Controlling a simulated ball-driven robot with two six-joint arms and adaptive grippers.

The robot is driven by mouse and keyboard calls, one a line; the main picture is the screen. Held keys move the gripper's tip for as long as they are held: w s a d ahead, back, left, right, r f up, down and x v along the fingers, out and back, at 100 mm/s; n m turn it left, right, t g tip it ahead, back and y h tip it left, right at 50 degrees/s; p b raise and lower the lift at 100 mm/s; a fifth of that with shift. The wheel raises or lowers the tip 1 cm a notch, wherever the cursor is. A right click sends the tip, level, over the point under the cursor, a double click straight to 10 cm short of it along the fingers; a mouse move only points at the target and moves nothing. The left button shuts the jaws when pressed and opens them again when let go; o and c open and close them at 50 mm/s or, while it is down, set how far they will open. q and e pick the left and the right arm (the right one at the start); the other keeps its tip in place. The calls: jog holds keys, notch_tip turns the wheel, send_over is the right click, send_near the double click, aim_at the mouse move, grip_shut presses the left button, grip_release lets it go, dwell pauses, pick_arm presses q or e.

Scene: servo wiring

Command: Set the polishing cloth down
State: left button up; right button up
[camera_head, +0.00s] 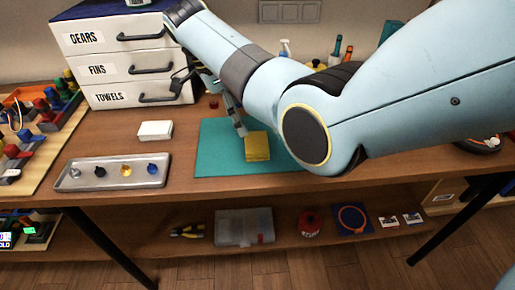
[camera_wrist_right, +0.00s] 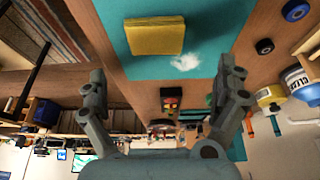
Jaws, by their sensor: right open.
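The polishing cloth, a yellow folded square (camera_head: 257,146), lies flat on the teal mat (camera_head: 213,160) on the workbench. In the right wrist view the cloth (camera_wrist_right: 154,37) is beyond the fingertips, apart from them. My right gripper (camera_head: 238,118) is over the mat just behind and left of the cloth, partly hidden by its own arm. In the right wrist view its two fingers (camera_wrist_right: 164,76) are spread wide with nothing between them. My left gripper is not in view.
A white drawer unit (camera_head: 122,62) stands at the back left. A white block (camera_head: 155,130) and a grey tray (camera_head: 112,175) with several small items are left of the mat. A whitish patch (camera_wrist_right: 186,62) shows on the mat near the cloth. Bottles stand behind my right arm.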

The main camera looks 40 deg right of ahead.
aim_at(256, 142)
jog(key=x, duration=0.3)
jog(key=shift+a+f, duration=0.1)
jog(key=shift+f, duration=0.15)
jog(key=shift+s+p+x, duration=0.15)
jog(key=shift+p+x, duration=0.05)
jog(key=shift+x, duration=1.2)
jog(key=shift+s+p+x, duration=0.15)
jog(key=shift+p+x, duration=0.05)
jog(key=shift+x, duration=1.2)
jog(key=shift+a, duration=0.15)
jog(key=c, duration=1)
jog(key=shift+r, duration=0.15)
